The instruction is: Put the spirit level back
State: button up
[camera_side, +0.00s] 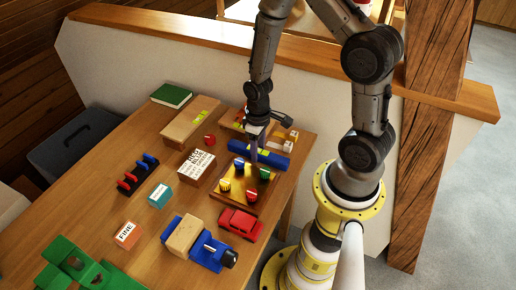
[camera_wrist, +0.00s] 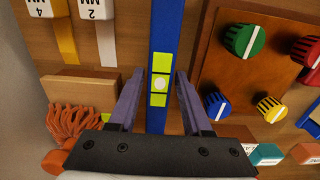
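The spirit level is a long blue bar with green-yellow vial windows. In the side view the spirit level (camera_side: 274,158) lies on the table just behind the knob board, under my gripper (camera_side: 257,150). In the wrist view the spirit level (camera_wrist: 166,40) runs up and down the middle, its windows between my fingers. My gripper (camera_wrist: 171,76) is open, one finger on each side of the bar, with no clear sign of pinching. My gripper body hides the bar's near part in the wrist view. The exact fingertip height is hard to tell.
A wooden board (camera_wrist: 212,65) with coloured knobs is close on the level's right in the wrist view. Gauges marked 4 MM and 2 MM (camera_wrist: 98,12) and an orange-bristled brush (camera_wrist: 75,125) are on its left. A red car (camera_side: 240,224) and a blue vise (camera_side: 207,252) stand nearer the front.

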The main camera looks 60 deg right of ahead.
jog(key=shift+r, duration=0.1)
jog(key=s+a+r+t, duration=0.1)
jog(key=a+r, duration=0.1)
jog(key=r, duration=0.9)
jog(key=s+a+r+t, duration=0.2)
jog(key=r, duration=0.9)
jog(key=s+a+r+t, duration=0.2)
jog(key=s+a+r, duration=0.1)
jog(key=s+r, duration=0.3)
jog(key=shift+s+a+r+t, duration=0.2)
jog(key=shift+s+r+t, duration=0.15)
jog(key=shift+s, duration=0.8)
